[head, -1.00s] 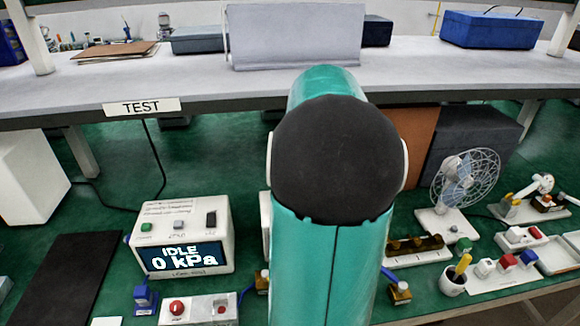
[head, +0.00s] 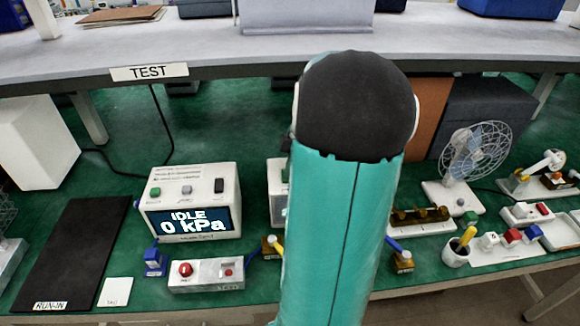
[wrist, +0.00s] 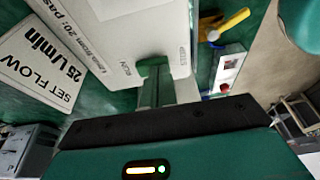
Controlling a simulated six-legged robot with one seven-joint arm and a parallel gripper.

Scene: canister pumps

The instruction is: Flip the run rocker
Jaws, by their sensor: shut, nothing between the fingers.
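In the wrist view my gripper (wrist: 154,74) is shut and empty, with its fingertips at the face of a white box (wrist: 125,40). The box bears a small RUN label beside the fingertips and printed text ending in "20: pass". I cannot make out the run rocker; the fingers cover the spot next to the label. I cannot tell whether they touch the box. In the head view my arm hides the gripper, and a white box (head: 277,192) shows partly behind the arm's left side.
A SET FLOW 25 L/min card (wrist: 40,62) lies beside the box. In the head view, a test unit (head: 190,200) reading IDLE 0 kPa stands left, with a red-button box (head: 207,275) before it. A fan (head: 470,160) and several small parts stand right. A black mat (head: 75,250) lies left.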

